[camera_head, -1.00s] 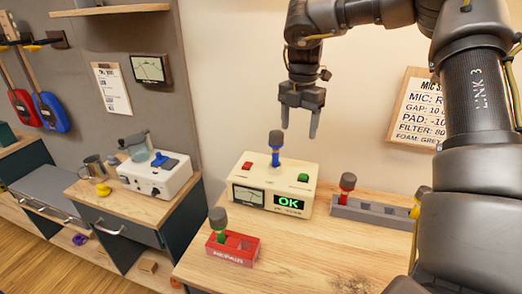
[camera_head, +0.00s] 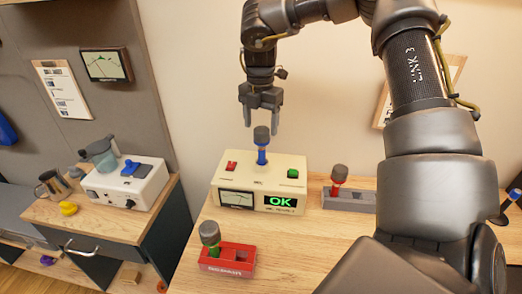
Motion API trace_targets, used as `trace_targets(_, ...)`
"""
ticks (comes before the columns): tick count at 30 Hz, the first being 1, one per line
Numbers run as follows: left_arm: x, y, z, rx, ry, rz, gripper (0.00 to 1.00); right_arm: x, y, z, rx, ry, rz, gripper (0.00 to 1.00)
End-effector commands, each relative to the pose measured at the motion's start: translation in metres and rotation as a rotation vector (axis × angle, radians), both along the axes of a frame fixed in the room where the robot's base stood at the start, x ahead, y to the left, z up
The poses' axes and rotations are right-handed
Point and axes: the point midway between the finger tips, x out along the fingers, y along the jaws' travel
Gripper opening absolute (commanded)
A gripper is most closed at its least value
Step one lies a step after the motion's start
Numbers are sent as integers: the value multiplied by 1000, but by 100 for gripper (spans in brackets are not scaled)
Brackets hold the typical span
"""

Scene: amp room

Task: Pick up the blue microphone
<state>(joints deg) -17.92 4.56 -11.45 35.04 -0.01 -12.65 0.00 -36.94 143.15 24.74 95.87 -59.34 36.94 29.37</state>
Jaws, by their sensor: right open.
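The blue microphone (camera_head: 261,156) stands upright in the top of a cream tester box (camera_head: 232,172), its dark grey foam head up. My right gripper (camera_head: 261,124) points down just above it. My left gripper is not in view.
The tester has red and green buttons and a green "OK" screen. A green microphone (camera_head: 213,248) stands in a red tray (camera_head: 236,261). A red microphone (camera_head: 337,182) stands in a grey rack (camera_head: 358,198). A blue-handled item (camera_head: 508,204) shows at the right edge. My arm covers the bench's right.

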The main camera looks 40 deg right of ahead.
Motion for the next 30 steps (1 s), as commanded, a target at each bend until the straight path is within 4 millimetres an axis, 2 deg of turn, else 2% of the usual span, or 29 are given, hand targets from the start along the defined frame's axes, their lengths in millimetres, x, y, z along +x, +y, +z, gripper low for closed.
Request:
trace_targets(7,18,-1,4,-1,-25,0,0,-2,-2,-8,1,-1,-2,67)
trace_targets(10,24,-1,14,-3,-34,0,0,-2,-2,-16,2,3,-4,67)
trace_targets(14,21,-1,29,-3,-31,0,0,-2,-3,-34,3,4,-4,67)
trace_targets(18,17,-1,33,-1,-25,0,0,-2,-4,-52,1,2,-4,67)
trace_targets(27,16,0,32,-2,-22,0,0,-1,-3,-59,1,-1,-5,67)
trace_targets(30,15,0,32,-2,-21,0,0,-1,-3,-59,0,-1,-5,54)
